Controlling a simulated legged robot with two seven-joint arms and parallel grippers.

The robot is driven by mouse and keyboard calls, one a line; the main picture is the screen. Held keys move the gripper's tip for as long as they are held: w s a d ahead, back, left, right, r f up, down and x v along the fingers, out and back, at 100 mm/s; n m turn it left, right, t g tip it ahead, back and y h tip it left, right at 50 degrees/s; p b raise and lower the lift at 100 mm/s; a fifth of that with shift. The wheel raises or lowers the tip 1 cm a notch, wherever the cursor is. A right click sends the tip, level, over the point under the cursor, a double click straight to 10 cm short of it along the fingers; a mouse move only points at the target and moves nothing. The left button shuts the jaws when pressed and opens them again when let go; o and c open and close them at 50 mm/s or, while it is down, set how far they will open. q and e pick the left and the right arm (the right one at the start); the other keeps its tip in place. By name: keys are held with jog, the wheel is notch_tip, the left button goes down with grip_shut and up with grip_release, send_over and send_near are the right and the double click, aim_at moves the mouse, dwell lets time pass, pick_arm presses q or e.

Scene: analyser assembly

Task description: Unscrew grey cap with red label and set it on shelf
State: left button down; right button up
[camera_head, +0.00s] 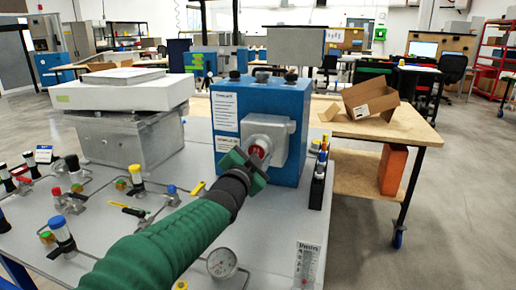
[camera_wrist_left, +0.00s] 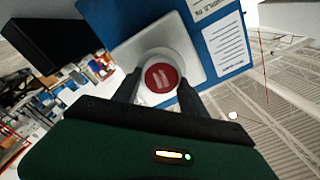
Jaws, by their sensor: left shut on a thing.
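The grey cap with a round red label (camera_head: 262,146) sits on the grey plate at the front of the blue analyser box (camera_head: 255,98). My left gripper (camera_head: 254,160) reaches in from the lower left and is shut on this cap. In the left wrist view the red label (camera_wrist_left: 161,78) faces the camera, with a dark finger of my left gripper (camera_wrist_left: 158,92) on each side of the cap. The cap still appears against the plate (camera_wrist_left: 185,50); whether its thread is engaged is hidden. My right gripper is not in view. I cannot tell which surface is the shelf.
A grey metal box (camera_head: 130,140) with a white case on top stands left of the analyser. Valves and thin pipes cover the panel's left side. A pressure gauge (camera_head: 222,262) is near the front. A dark holder with bottles (camera_head: 319,180) stands right. A cardboard box (camera_head: 370,98) sits on a wooden table.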

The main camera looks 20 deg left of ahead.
pick_arm(q)
jog(key=n+p, duration=0.1)
jog(key=n, duration=0.4)
jog(key=n+p, duration=0.1)
jog(key=n, duration=0.4)
jog(key=f+n+p, duration=0.1)
jog(key=n, duration=0.5)
jog(key=shift+a+f, duration=0.1)
jog(key=shift+a, duration=0.25)
jog(key=c, duration=0.9)
grip_release()
jog(key=shift+o, duration=0.8)
jog(key=shift+w, duration=0.15)
jog(key=m+b, duration=0.3)
jog(key=m, duration=0.5)
jog(key=r+m+b, duration=0.1)
jog(key=m+b, duration=0.2)
jog(key=m, duration=0.5)
jog(key=m+b, duration=0.4)
jog(key=m, duration=0.3)
jog(key=shift+a+r+m, duration=0.15)
jog(key=shift+m, duration=0.25)
jog(key=shift+r, duration=0.1)
